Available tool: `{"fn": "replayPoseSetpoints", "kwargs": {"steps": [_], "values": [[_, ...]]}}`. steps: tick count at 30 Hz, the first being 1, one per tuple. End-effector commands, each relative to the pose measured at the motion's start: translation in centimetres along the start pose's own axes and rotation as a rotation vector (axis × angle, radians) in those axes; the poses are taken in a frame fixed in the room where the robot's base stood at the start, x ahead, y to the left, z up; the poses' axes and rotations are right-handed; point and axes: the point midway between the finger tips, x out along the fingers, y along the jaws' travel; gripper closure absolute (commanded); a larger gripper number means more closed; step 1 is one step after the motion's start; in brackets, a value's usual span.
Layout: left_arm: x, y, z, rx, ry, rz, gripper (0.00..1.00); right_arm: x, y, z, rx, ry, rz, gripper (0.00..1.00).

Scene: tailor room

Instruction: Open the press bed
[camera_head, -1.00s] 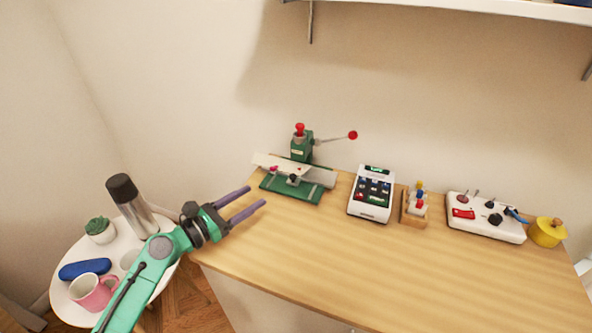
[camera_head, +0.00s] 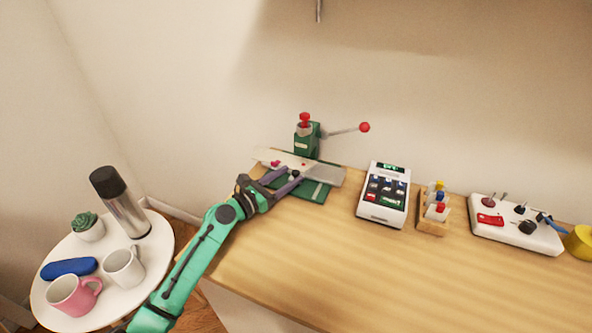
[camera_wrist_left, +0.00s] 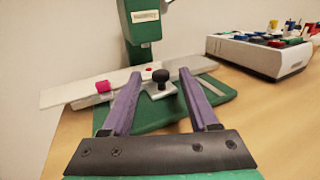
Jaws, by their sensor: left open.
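The green press (camera_head: 306,142) stands at the back left of the wooden table, with a lever ending in a red ball (camera_head: 364,127). Its green base plate (camera_head: 313,190) carries a light flat bed (camera_head: 325,174), which also shows in the left wrist view (camera_wrist_left: 70,96). A black knob (camera_wrist_left: 160,76) on a small metal block sits at the front of the bed, and a pink piece (camera_wrist_left: 103,86) lies on the bed to its left. My left gripper (camera_head: 287,178) is open over the base, its purple fingers (camera_wrist_left: 162,100) on either side of the knob and its block. Contact cannot be told. My right gripper is not in view.
A white keypad device (camera_head: 384,194) stands right of the press, then a wooden rack (camera_head: 433,215) and a white switch box (camera_head: 515,226). A round side table (camera_head: 150,262) with mugs and a flask (camera_head: 121,203) is at the left. The table front is clear.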

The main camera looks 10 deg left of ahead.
Motion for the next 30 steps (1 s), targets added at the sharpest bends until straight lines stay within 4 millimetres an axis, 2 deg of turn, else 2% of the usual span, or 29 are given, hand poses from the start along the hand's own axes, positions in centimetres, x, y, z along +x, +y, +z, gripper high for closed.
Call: {"fn": "replayPoseSetpoints", "kwargs": {"steps": [3, 6, 14, 18, 19, 30], "values": [[2.3, 0.0, 0.0, -0.001, -0.002, 0.001, 0.40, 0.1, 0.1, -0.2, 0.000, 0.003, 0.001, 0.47], [3.2, 0.0, 0.0, 0.001, 0.000, 0.000, 0.40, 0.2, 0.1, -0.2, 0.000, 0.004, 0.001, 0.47], [3.4, 0.0, -0.1, 0.001, 0.000, 0.000, 0.40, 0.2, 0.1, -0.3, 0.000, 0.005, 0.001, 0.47], [3.3, 0.0, 0.0, 0.001, 0.000, 0.000, 0.93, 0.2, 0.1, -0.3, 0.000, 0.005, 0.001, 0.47], [3.3, 0.0, -0.1, 0.001, 0.000, 0.000, 1.00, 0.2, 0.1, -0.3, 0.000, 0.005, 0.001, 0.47], [3.3, 0.0, -0.1, 0.000, 0.001, 0.000, 1.00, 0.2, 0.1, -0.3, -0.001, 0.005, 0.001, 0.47]]}}
